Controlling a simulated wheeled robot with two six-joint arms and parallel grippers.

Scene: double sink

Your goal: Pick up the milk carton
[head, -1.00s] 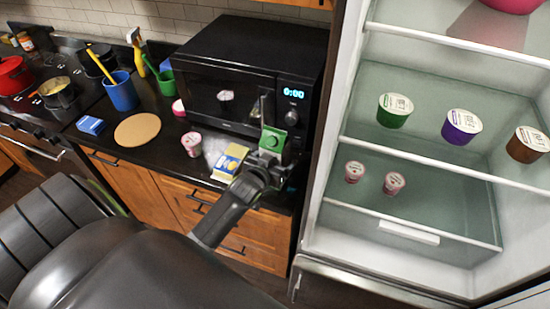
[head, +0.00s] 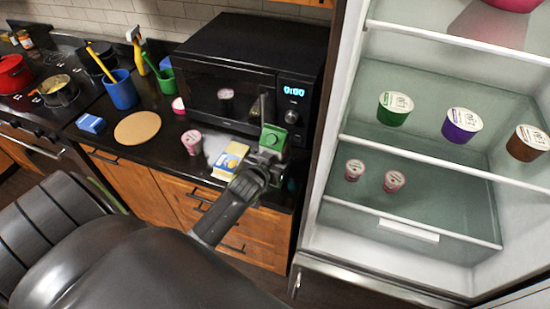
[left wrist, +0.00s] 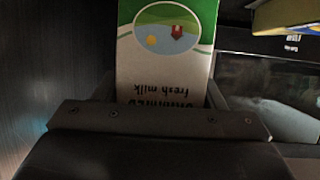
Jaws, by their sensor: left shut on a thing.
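The milk carton (head: 273,137), with a green top, stands out in front of the microwave at the right end of the counter. In the left wrist view the milk carton (left wrist: 166,50) shows its green and white face with an oval picture and "fresh milk" lettering, upside down in the picture. My left gripper (left wrist: 165,105) is shut on the carton, with a finger on each side of it. In the head view my left gripper (head: 268,165) is at the carton, and its fingers are partly hidden. My right gripper is not in view.
A yellow and blue box (head: 230,160) lies just left of the carton. A pink-lidded cup (head: 191,142) stands farther left. The black microwave (head: 250,75) is close behind. The open fridge (head: 420,165) with several tubs is to the right.

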